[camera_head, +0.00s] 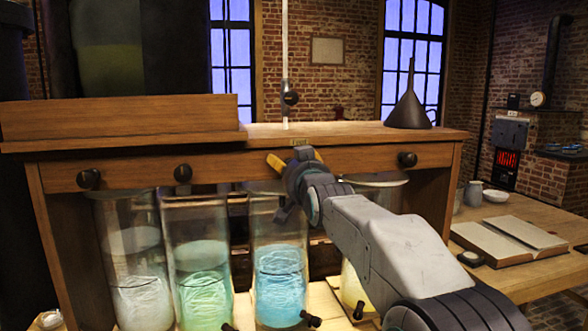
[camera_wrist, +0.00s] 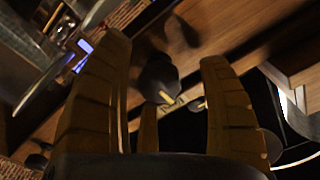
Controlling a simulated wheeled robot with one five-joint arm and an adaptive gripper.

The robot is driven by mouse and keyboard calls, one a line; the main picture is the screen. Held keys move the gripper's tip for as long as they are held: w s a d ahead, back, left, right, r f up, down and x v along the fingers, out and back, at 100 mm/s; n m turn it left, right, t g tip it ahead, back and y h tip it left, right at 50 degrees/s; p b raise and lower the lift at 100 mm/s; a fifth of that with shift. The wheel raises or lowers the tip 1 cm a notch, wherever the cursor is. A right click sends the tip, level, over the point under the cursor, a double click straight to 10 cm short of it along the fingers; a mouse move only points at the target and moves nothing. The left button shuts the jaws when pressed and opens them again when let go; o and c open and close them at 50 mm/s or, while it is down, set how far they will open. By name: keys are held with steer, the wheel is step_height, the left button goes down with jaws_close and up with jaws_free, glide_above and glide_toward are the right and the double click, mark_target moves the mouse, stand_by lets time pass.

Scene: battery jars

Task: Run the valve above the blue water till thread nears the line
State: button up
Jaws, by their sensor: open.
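The blue-water jar (camera_head: 280,285) stands under the wooden shelf, with pale coiled thread (camera_head: 280,262) in its water. In the wrist view a dark rounded valve knob (camera_wrist: 158,76) lies between and beyond the open fingers of my gripper (camera_wrist: 166,55). Whether they touch it cannot be told.
Other valve knobs (camera_head: 88,179) (camera_head: 183,172) (camera_head: 407,160) sit along the shelf front. Clear (camera_head: 139,270), green (camera_head: 203,280) and yellow (camera_head: 352,290) jars flank the blue one. A dark funnel (camera_head: 409,105) stands on top. An open book (camera_head: 508,240) lies on the right table.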

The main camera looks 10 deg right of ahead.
steer(key=shift+s, duration=0.1)
steer(key=shift+s+b, duration=1.65)
steer(key=shift+s, duration=0.8)
